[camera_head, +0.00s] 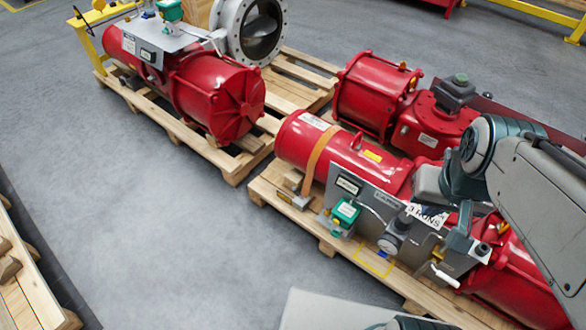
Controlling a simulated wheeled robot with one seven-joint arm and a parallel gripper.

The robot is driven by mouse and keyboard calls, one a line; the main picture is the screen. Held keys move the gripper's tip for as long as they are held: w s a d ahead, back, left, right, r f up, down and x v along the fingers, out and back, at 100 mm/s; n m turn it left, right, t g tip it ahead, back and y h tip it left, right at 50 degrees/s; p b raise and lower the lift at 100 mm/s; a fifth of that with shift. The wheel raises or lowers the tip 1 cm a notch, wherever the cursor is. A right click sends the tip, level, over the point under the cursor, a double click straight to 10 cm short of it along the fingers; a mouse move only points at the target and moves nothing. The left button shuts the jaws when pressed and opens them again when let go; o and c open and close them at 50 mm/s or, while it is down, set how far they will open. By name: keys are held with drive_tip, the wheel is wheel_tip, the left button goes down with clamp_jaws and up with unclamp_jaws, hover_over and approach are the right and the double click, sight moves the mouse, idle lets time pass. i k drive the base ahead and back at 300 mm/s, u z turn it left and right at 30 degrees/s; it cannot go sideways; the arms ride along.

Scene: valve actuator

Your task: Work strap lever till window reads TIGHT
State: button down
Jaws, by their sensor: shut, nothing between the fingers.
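An orange strap (316,158) runs over the red cylinder on the near pallet. At its lower end, low beside the cylinder, is a small grey metal fitting (301,202), which looks like the lever. A small dark yellowish plate (285,198) sits just left of it; I cannot read any word there. My gripper (459,241) is at the right, over the grey panel side of the near actuator, well away from the strap. It is shut and empty. My arm hides part of the red actuator behind it.
A grey panel (370,205) with a green-topped box (345,213) and a round gauge-like part (391,243) stands between my gripper and the strap. A yellow square (374,262) marks the near pallet (330,246). A second pallet (232,178) carries another red actuator.

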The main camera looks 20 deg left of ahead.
sight(295, 192)
drive_tip(key=u, duration=1.75)
drive_tip(key=i, duration=1.1)
drive_tip(key=z, duration=1.85)
